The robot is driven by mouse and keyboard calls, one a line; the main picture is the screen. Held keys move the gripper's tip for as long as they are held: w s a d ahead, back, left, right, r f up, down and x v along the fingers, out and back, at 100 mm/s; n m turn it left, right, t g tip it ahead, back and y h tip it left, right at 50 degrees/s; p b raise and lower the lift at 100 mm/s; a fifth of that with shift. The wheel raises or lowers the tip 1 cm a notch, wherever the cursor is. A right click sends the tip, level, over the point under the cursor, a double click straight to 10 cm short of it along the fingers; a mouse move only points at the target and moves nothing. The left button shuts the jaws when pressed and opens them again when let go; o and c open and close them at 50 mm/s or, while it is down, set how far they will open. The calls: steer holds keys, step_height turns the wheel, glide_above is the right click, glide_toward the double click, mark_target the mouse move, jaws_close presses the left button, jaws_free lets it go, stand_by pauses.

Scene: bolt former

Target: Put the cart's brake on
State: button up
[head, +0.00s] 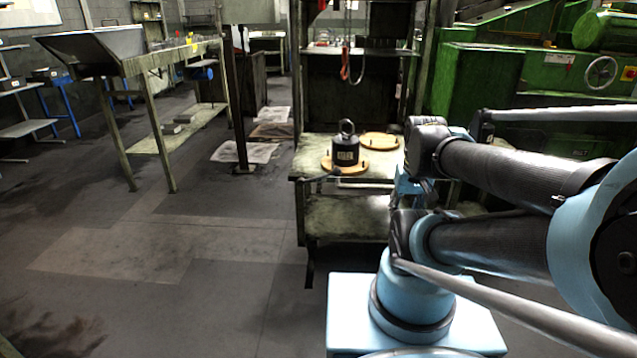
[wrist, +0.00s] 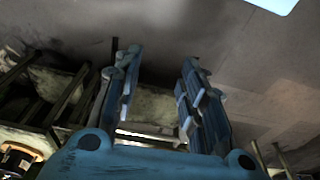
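The cart (head: 345,218) is a worn, pale-green metal stand with a top and a lower shelf, in the middle of the head view. A dark upright piece (head: 310,262) hangs at its front left corner; I cannot tell whether it is the brake. In the wrist view, my gripper (wrist: 160,62) is open with nothing between its fingers, and part of a worn pale-green surface (wrist: 150,107) shows behind them. In the head view my gripper is mostly hidden by my arm, close to the cart's right side. No brake is clearly visible.
A black weight with a ring (head: 346,150) stands on a round wooden disc on the cart; another disc (head: 380,140) lies behind. A sloped table (head: 150,60) stands at left, a green machine (head: 480,85) at right. The floor (head: 190,250) left of the cart is clear.

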steer(key=shift+c, duration=0.3)
steer(key=shift+s+r, duration=0.4)
jaws_close()
steer(key=w+a+r+m+g+y, duration=0.1)
steer(key=w+a+r+m, duration=0.2)
steer(key=w, duration=0.8)
steer(key=w+a+r+m+y, duration=0.2)
steer(key=w+r+m, duration=0.3)
steer(key=w, duration=0.7)
steer(key=w+a+f+m+y, duration=0.1)
steer(key=w+f+m, duration=0.3)
steer(key=w, duration=0.7)
steer(key=w+a+f+m+y, duration=0.1)
steer(key=w+f+m, duration=0.3)
steer(key=w+f, duration=0.4)
steer(key=shift+w+a+f+m+g, duration=0.35)
steer(key=shift+w+a, duration=0.25)
steer(key=shift+w, duration=0.95)
